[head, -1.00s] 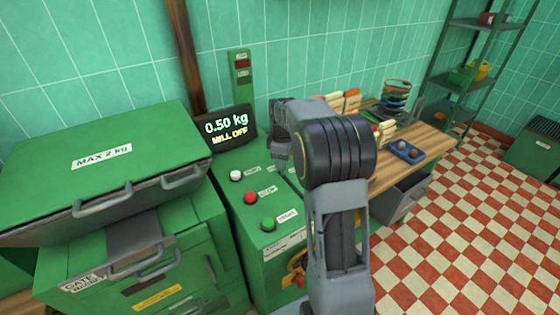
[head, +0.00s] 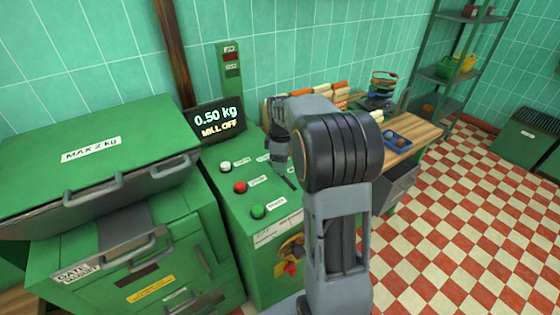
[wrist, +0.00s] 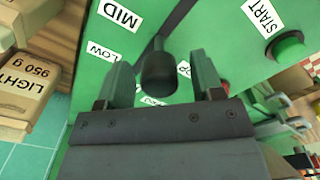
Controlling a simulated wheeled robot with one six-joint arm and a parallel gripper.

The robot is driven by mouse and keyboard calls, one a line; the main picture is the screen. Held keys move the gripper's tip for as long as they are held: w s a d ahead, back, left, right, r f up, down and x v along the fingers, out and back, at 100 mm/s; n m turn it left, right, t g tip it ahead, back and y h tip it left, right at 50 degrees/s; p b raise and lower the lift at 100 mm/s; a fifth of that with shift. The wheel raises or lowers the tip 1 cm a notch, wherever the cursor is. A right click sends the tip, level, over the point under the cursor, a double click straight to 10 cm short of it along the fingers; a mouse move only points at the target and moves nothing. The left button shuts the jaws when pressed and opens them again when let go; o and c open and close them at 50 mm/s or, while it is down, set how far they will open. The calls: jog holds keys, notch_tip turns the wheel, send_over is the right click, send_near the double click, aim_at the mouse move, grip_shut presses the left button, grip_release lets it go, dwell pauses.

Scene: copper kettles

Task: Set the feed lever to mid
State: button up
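The feed lever's dark round knob (wrist: 159,72) shows in the wrist view, between the two fingers of my gripper (wrist: 162,78). The fingers are open, with a gap on each side of the knob. A MID label (wrist: 120,14) and a LOW label (wrist: 100,51) are on the green panel beyond it; other labels are partly hidden by the knob and fingers. I cannot tell which mark the lever stands at. In the head view my gripper (head: 284,168) is over the green console, and I cannot make out the lever there.
The display (head: 216,121) reads 0.50 kg, MILL OFF. White (head: 226,167), red (head: 240,187) and green (head: 258,211) buttons sit on the console; the green START button (wrist: 289,46) is right of the lever. A green lidded hopper (head: 90,160) stands left, a wooden bench (head: 418,134) right.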

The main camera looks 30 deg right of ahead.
jog(key=shift+r, duration=0.1)
jog(key=shift+r, duration=0.35)
notch_tip(320, 180, up, 13)
dwell(0.3)
dwell(0.5)
